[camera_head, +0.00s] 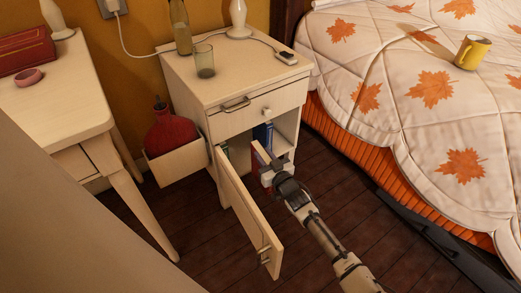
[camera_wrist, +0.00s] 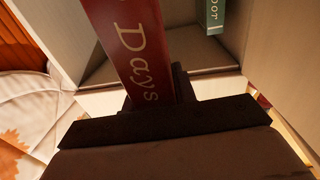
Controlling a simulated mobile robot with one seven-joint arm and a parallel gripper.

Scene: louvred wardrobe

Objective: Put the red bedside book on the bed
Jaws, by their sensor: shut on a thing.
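The red book (camera_wrist: 128,42), with "Days" in pale letters on its spine, stands between my jaws in the wrist view. My gripper (camera_wrist: 158,98) is shut on it near the spine's lower end in that picture. In the head view my gripper (camera_head: 272,168) is at the mouth of the nightstand's open lower compartment, and a little of the red book (camera_head: 266,179) shows beside it. How far the book is inside is hard to tell. The bed (camera_head: 410,85), with a white leaf-patterned quilt, stands to the right.
The nightstand door (camera_head: 245,210) hangs open left of my gripper. A blue book (camera_head: 263,135) and a green book (camera_wrist: 215,14) remain in the compartment. A glass (camera_head: 204,61) and a bottle (camera_head: 180,28) stand on top. A yellow mug (camera_head: 472,52) sits on the bed; the quilt around it is clear.

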